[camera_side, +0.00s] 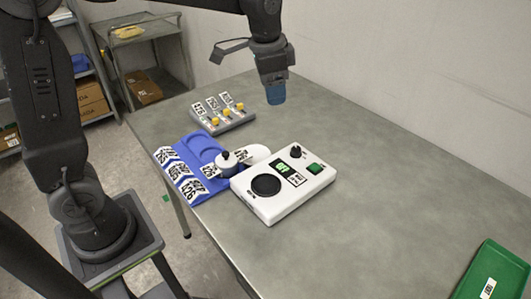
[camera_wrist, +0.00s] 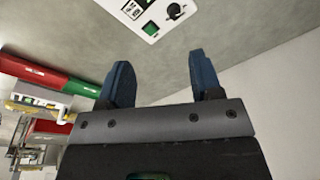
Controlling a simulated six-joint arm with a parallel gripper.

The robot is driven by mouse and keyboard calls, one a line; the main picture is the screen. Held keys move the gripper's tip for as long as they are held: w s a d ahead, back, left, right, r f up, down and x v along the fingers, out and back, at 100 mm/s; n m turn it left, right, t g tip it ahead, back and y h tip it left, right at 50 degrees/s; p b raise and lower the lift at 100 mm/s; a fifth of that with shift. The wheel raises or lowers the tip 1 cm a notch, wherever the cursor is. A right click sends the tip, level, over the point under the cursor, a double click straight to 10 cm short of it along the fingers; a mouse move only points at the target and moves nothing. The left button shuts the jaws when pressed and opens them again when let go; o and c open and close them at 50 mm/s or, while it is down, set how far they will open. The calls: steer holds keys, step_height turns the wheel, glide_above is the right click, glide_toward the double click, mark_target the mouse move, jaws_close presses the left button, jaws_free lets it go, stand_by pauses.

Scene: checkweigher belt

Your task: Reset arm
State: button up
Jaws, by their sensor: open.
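My gripper (camera_side: 275,95) hangs from my arm above the far part of the grey table, pointing down. It is empty, to the right of the grey switch box and clear of the other items. In the wrist view its two blue fingers (camera_wrist: 160,74) stand apart with nothing between them. The white device (camera_side: 283,183) with a black round plate, a lit display, a green button and a black knob sits in the middle of the table. Its corner with the button and knob shows at the top of the wrist view (camera_wrist: 152,28).
A grey box (camera_side: 222,119) with yellow levers stands behind. A green tray (camera_side: 496,268) is at lower right. The table's right middle is clear.

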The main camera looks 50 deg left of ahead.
steer(key=s+n+t, duration=0.3)
steer(key=s+n, duration=0.3)
steer(key=s, duration=1.4)
steer(key=shift+s+t, duration=0.4)
steer(key=shift+f, duration=0.1)
